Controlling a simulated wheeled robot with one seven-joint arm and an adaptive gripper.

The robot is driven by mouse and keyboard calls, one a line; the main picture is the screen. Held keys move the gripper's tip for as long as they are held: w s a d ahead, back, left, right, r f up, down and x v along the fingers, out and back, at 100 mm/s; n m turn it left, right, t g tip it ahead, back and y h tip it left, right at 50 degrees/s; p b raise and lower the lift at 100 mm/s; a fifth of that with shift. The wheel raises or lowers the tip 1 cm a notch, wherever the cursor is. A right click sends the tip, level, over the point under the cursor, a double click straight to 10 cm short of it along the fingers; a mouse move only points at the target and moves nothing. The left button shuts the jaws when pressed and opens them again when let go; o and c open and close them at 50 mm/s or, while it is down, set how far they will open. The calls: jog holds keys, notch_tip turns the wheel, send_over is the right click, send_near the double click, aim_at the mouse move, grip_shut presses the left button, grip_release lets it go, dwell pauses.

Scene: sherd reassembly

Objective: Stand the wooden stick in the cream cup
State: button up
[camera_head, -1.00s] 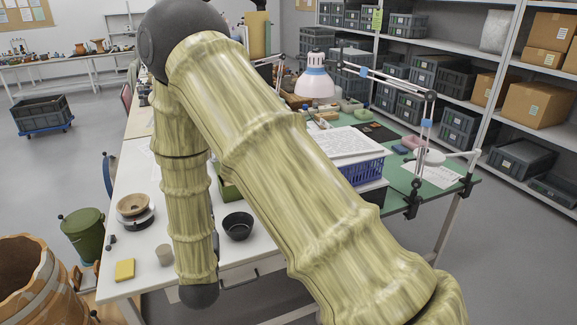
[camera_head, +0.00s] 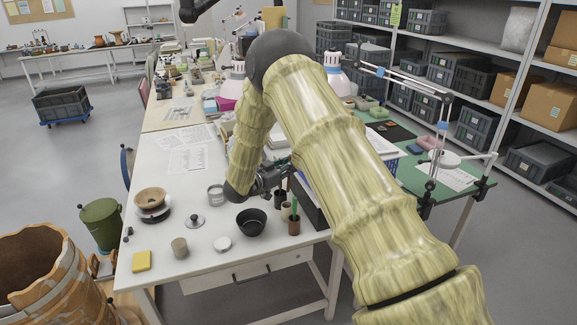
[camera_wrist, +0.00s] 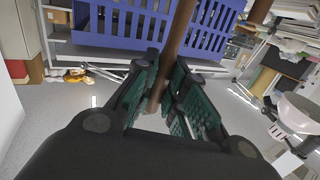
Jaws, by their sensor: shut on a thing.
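My gripper (camera_wrist: 163,85) is shut on the brown wooden stick (camera_wrist: 181,28), which runs between its green-padded fingers in the wrist view. The stick's upper part passes in front of a blue crate; its short lower end shows below the pads. In the head view my gripper (camera_head: 272,178) is above the right part of the white table, partly hidden by my arm, and I cannot make out the stick there. A cream-beige cup (camera_head: 180,248) stands upright near the table's front left, well left of my gripper.
A black bowl (camera_head: 251,222), a white lid (camera_head: 222,244), a knobbed lid (camera_head: 195,221) and a yellow sponge (camera_head: 141,261) lie on the white table (camera_head: 200,275). A brown cup (camera_head: 294,226) stands below my gripper. The blue crate (camera_wrist: 130,30) is close behind the stick.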

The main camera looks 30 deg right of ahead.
notch_tip(320, 180, down, 12)
jog(key=b, duration=0.6)
jog(key=shift+r, duration=0.25)
dwell(0.8)
jog(key=o, duration=0.8)
jog(key=shift+o, duration=0.2)
jog(key=shift+a, duration=0.1)
jog(key=v, duration=0.7)
jog(key=shift+a, duration=0.2)
jog(key=shift+s+f, duration=0.1)
